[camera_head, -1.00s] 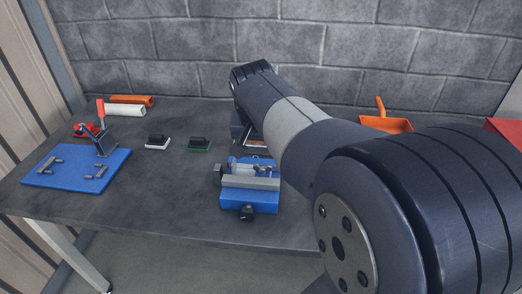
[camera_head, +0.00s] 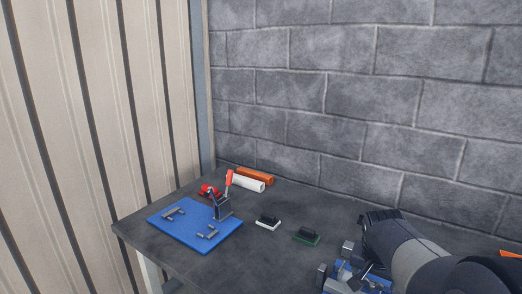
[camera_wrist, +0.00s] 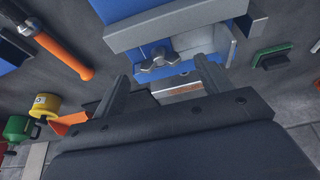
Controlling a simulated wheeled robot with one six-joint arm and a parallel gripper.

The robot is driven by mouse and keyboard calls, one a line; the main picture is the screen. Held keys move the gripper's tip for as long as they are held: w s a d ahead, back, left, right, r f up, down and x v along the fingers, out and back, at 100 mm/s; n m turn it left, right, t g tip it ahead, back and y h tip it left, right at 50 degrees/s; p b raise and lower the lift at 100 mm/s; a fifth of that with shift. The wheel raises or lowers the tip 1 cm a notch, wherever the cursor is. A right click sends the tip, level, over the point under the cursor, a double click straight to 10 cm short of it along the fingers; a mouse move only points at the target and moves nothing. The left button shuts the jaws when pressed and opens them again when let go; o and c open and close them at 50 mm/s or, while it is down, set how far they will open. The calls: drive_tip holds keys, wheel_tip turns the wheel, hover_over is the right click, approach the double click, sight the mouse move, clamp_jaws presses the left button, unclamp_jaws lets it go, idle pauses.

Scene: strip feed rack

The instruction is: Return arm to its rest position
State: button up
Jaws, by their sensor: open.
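My gripper (camera_wrist: 163,88) shows in the wrist view with its two fingers apart and nothing between them. Beyond the fingertips is a blue vise-like fixture (camera_wrist: 170,62) with grey jaws and a grey wing-shaped knob. In the head view my arm comes in from the lower right and hides my gripper. The fixture (camera_head: 345,280) shows only in part there, at the bottom edge beside my arm. I cannot tell whether the fingers touch the fixture.
A blue board (camera_head: 195,230) with a red-handled toggle clamp (camera_head: 224,200) lies at the table's left. White (camera_head: 245,183) and orange (camera_head: 256,176) rolls lie behind it. Two small black-topped blocks (camera_head: 268,221) (camera_head: 307,235) stand between board and arm. A block wall closes the back.

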drive_tip(key=shift+x, duration=0.9)
